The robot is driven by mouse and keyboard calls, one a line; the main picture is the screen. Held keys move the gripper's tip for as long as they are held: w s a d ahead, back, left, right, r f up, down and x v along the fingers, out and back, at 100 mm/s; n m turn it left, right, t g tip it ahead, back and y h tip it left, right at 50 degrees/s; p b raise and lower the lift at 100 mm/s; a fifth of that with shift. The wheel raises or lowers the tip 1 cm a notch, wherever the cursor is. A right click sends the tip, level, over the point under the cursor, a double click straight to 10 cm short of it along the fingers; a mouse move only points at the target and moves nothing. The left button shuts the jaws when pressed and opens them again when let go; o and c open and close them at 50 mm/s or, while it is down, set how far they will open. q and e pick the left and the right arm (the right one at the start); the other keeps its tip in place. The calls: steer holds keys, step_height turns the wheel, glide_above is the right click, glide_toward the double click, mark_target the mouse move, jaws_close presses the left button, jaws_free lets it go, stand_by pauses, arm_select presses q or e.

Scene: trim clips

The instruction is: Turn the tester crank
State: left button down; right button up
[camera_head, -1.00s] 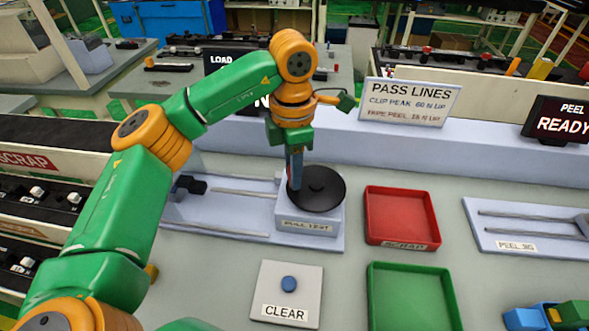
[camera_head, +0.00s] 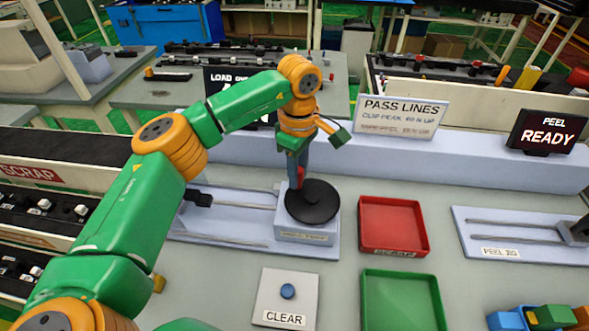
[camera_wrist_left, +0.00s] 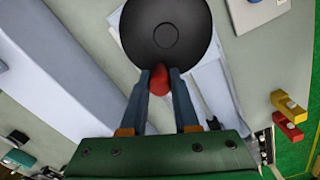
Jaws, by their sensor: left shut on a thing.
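The tester crank is a dark round disc (camera_head: 312,203) on top of the pull test block (camera_head: 305,237). My left gripper (camera_head: 299,186) reaches down from above at the disc's far left edge. In the left wrist view, its two fingers (camera_wrist_left: 160,76) are shut on the crank's red knob (camera_wrist_left: 157,82), beside the rim of the dark disc (camera_wrist_left: 165,40). In the head view the fingers mostly hide the knob. My right gripper is not in view.
A pass lines sign (camera_head: 399,117) and a peel screen (camera_head: 547,131) reading READY stand behind. The peel jig (camera_head: 480,233) is at right.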

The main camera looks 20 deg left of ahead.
arm_select(q)
steer(key=shift+w+d+m+p, duration=0.15)
steer(key=shift+w+m+p, duration=0.2)
steer(key=shift+m, duration=0.55)
steer(key=c, duration=0.7)
jaws_free()
steer(key=shift+o, duration=0.2)
steer(key=shift+d, duration=0.1)
step_height(320, 180, up, 7)
steer(key=shift+r+b, duration=0.1)
steer(key=shift+b, duration=0.5)
